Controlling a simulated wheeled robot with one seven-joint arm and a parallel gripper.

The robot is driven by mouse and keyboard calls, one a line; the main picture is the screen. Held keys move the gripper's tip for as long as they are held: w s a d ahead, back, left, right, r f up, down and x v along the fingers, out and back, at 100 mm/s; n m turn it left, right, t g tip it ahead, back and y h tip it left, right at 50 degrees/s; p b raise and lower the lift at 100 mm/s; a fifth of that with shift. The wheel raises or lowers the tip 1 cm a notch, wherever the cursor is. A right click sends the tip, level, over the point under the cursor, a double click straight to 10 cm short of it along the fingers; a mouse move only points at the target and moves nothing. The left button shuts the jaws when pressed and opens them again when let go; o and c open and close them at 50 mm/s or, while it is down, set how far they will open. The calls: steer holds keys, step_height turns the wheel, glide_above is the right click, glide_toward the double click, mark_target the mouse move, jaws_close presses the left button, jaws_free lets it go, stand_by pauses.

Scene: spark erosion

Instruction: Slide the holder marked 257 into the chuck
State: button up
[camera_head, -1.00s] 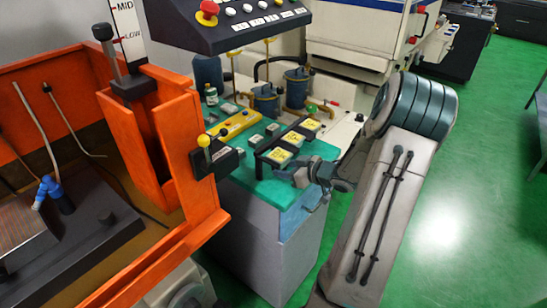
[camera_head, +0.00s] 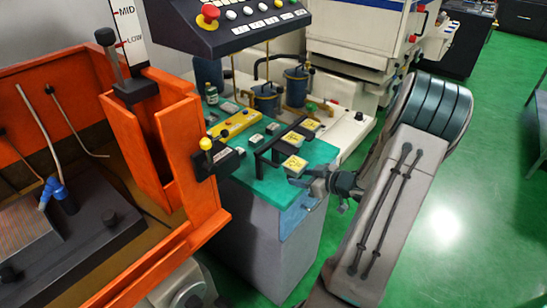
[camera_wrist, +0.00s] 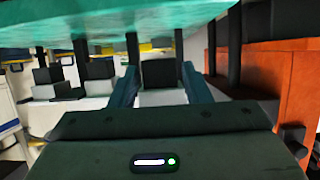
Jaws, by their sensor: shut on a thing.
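A holder with a yellow top plate (camera_head: 294,164) sits at the front right edge of the teal bench top (camera_head: 262,186). Its number is too small to read. My gripper (camera_head: 298,180) is shut on this holder, reaching it from the front right. In the wrist view, a dark and grey block (camera_wrist: 161,74) lies between the two teal fingers of my gripper (camera_wrist: 160,88). Two more holders with yellow plates, a middle one (camera_head: 292,137) and a far one (camera_head: 310,125), stand in the black rack (camera_head: 268,154). I cannot make out the chuck.
A control panel (camera_head: 230,30) hangs above the back. Green floor (camera_head: 460,210) is free at right.

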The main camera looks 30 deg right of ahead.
steer(key=shift+s+d+p, duration=0.25)
steer(key=shift+s+d, duration=0.05)
steer(key=shift+s, duration=0.45)
steer(key=shift+s+d+p, duration=0.25)
steer(key=shift+s+d, duration=0.05)
steer(key=shift+s, duration=0.45)
steer(key=shift+s+d+p, duration=0.25)
steer(key=shift+s+d, duration=0.05)
steer(key=shift+s, duration=0.45)
